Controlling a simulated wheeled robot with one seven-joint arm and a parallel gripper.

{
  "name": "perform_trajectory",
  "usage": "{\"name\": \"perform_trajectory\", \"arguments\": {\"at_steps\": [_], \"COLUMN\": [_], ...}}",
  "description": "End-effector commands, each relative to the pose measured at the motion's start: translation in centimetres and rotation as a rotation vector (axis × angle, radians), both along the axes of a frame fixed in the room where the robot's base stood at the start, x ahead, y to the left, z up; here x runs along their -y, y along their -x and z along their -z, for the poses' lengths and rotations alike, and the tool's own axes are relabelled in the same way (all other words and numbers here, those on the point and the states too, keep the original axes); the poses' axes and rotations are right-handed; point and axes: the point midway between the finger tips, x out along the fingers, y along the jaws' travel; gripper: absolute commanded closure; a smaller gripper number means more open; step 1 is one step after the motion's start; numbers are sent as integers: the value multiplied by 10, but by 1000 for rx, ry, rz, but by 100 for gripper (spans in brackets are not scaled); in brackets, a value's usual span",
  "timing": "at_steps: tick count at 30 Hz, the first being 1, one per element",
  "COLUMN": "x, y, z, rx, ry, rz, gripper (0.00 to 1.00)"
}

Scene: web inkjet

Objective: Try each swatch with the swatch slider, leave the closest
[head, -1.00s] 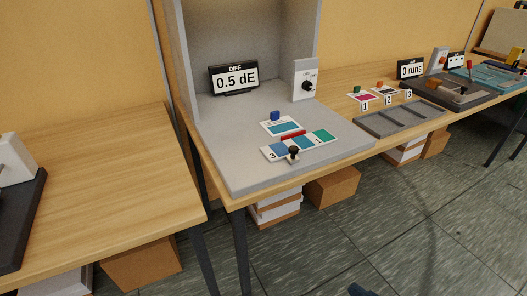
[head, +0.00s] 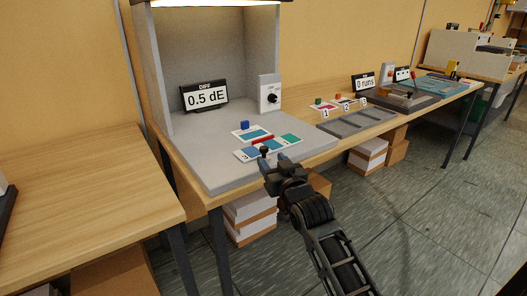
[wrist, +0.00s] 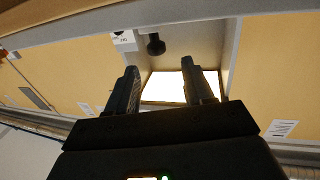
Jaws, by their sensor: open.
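The swatch slider (head: 245,154) is a white strip with two blue patches and a green patch, lying on the grey booth floor. Its black knob (head: 264,150) stands at its front edge. A red bar (head: 263,140) lies between the slider and a white card with a teal patch (head: 253,133) and a blue knob (head: 244,125). The DIFF display (head: 205,96) reads 0.5 dE. My gripper (head: 275,163) is open, just in front of the slider, close to the black knob; contact cannot be told. In the wrist view its fingers (wrist: 166,85) are apart with nothing between them.
The booth (head: 160,60) has a lit panel on top and a dial box (head: 270,95) on its right. To the right are a grey tray (head: 357,121), numbered cards and a "0 runs" display (head: 365,84). A bare wooden table (head: 80,200) stands left.

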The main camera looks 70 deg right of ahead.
Motion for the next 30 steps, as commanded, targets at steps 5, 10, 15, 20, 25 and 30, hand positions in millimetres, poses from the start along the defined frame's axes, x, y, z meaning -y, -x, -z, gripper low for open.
{"name": "perform_trajectory", "arguments": {"at_steps": [5, 10, 15, 20, 25, 30], "x": [15, 33, 50, 59, 61, 60], "y": [-9, -27, -43, -52, -54, -54], "z": [-3, -3, -3, -2, -2, -2], "rx": [4, 5, 4, 3, 2, 2], "ry": [2, 1, 0, 0, 1, 1], "rz": [8, 7, 7, 6, 6, 6], "gripper": [48, 48, 48, 48, 48, 50]}}
